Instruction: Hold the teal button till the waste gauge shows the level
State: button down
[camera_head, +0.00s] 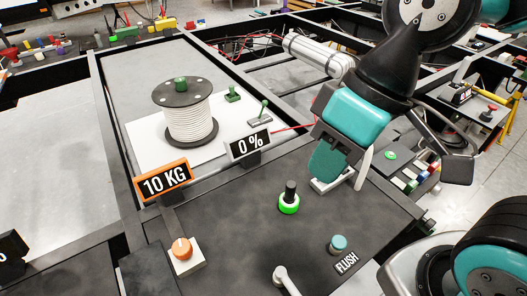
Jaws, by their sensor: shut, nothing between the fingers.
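A teal button (338,243) stands on the dark panel at the lower right, beside a label reading FLUSH (346,262). A display reading 0 % (249,143) stands at the panel's far edge; no waste label is readable on it. My gripper (331,182) is above the panel's far right part, pointing down and shut with nothing in it. It is farther back than the teal button and apart from it. The gripper's own body partly hides its fingertips and a pale plate below them.
A black knob with a bright green ring (289,203) stands left of the teal button. A bent metal spout or lever (286,279) is at the front. An orange knob (182,248) and a 10 KG display (165,181) are left. A white cable spool (188,119) stands behind.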

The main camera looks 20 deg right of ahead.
aim_at(338, 243)
jog(key=z, duration=1.8)
jog(key=k, duration=0.4)
jog(key=u, duration=0.65)
